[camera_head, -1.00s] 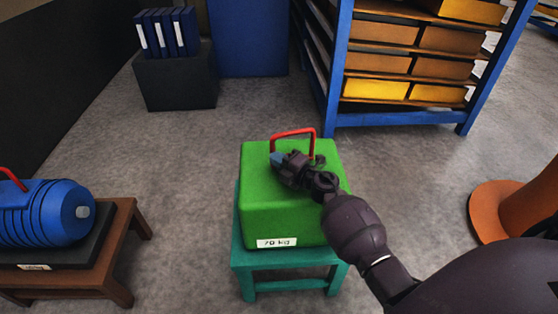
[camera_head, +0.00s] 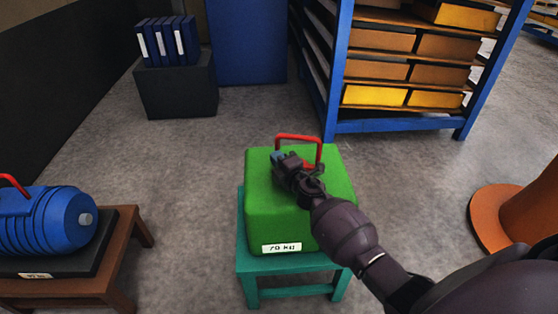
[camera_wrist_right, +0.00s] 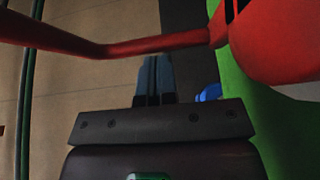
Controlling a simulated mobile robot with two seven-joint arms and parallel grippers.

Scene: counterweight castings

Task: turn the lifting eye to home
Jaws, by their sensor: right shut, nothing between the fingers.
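The lifting eye (camera_head: 300,138) is a red bail standing up on top of the green casting (camera_head: 283,222), which has a white weight label on its front. In the right wrist view the red bar (camera_wrist_right: 160,45) of the eye crosses just beyond the fingertips, and a larger red part fills the upper right. My right gripper (camera_head: 278,156) is beside the eye's left leg, low over the casting's top. Its blue-grey fingers (camera_wrist_right: 153,78) are together with nothing between them. Whether they touch the eye I cannot tell. My forearm hides part of the casting's right side. My left gripper is out of view.
The casting sits on a teal stand (camera_head: 290,292). A blue ribbed cylinder (camera_head: 45,222) with a red handle lies on a brown table (camera_head: 125,252) at left. A blue shelf rack (camera_head: 335,90) stands behind, an orange round object (camera_head: 495,212) at right. Floor between is clear.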

